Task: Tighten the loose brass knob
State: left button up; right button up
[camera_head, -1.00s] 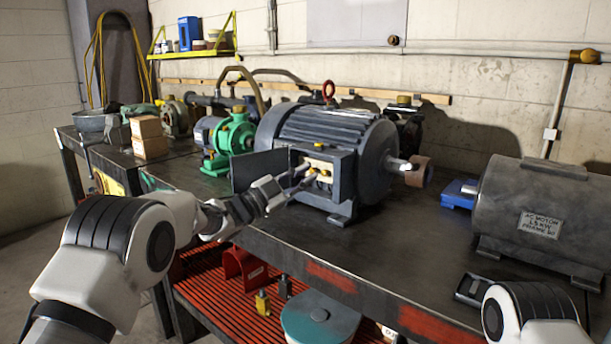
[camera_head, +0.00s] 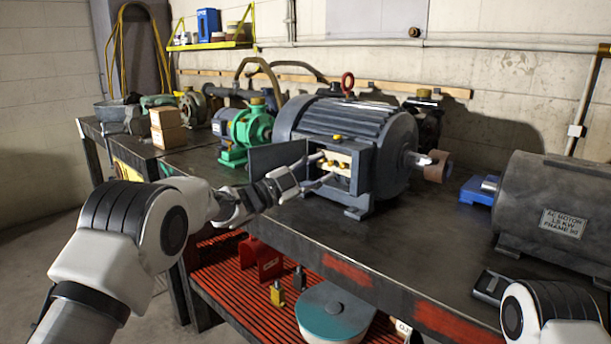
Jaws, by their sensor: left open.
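The large dark grey motor (camera_head: 345,125) stands on the workbench with its terminal box (camera_head: 362,168) open at the front. Several small brass knobs (camera_head: 340,166) show on the pale block inside the box; which one is loose I cannot tell. My left gripper (camera_head: 320,167) is open at the box opening, its fingertips close to the brass knobs. Whether a fingertip touches a knob I cannot tell. The box's dark door (camera_head: 277,160) hangs open to the left, behind my left gripper. My right gripper is out of view; only part of my right arm shows at the lower right.
A grey motor with a label plate (camera_head: 550,205) sits at the right on the workbench (camera_head: 400,235). A green pump (camera_head: 247,128) and cardboard boxes (camera_head: 167,128) stand to the left. A small black device (camera_head: 490,286) lies near the front edge. A red slatted shelf (camera_head: 235,290) is below.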

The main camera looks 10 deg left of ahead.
pick_arm(q)
jog(key=v, duration=1.1)
